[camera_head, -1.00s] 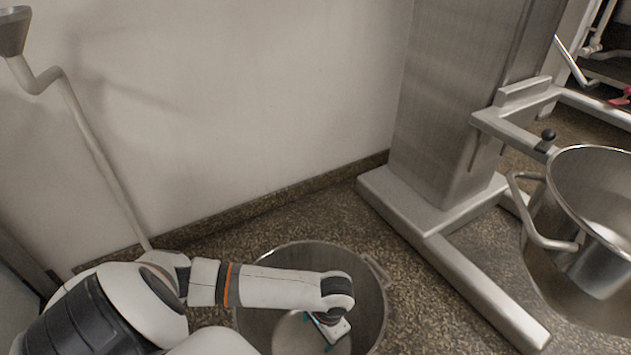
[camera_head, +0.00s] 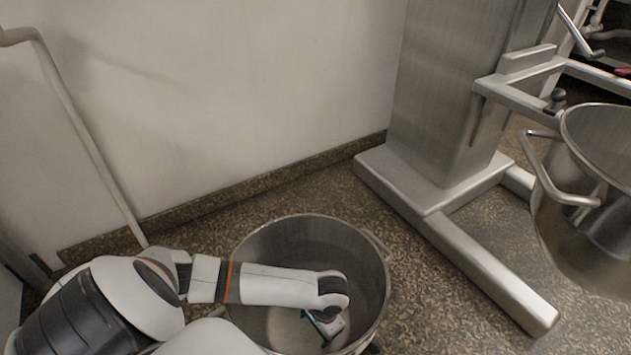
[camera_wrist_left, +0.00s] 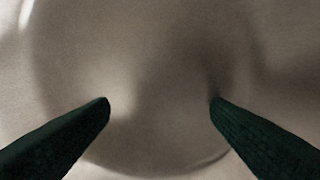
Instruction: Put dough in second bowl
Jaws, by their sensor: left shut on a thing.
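A steel bowl (camera_head: 372,270) stands on the floor at the lower middle of the head view. A pale round shape, seemingly the dough (camera_head: 287,326), shows low inside it. My left arm reaches over the bowl's left rim. My left gripper (camera_head: 328,334) points down inside the bowl's outline. In the left wrist view the two dark fingers (camera_wrist_left: 160,104) stand apart across a blurred, pale round surface, shut on what looks like the dough (camera_wrist_left: 155,60). The contact is not clear. Another steel bowl (camera_head: 575,230) with a tube handle is at the right edge. My right gripper is not in view.
A steel machine column (camera_head: 450,90) with a floor leg (camera_head: 485,270) stands between the two bowls. A pale wall (camera_head: 240,100) with a pipe (camera_head: 85,140) is behind. Speckled floor (camera_head: 430,290) is free beside the floor bowl.

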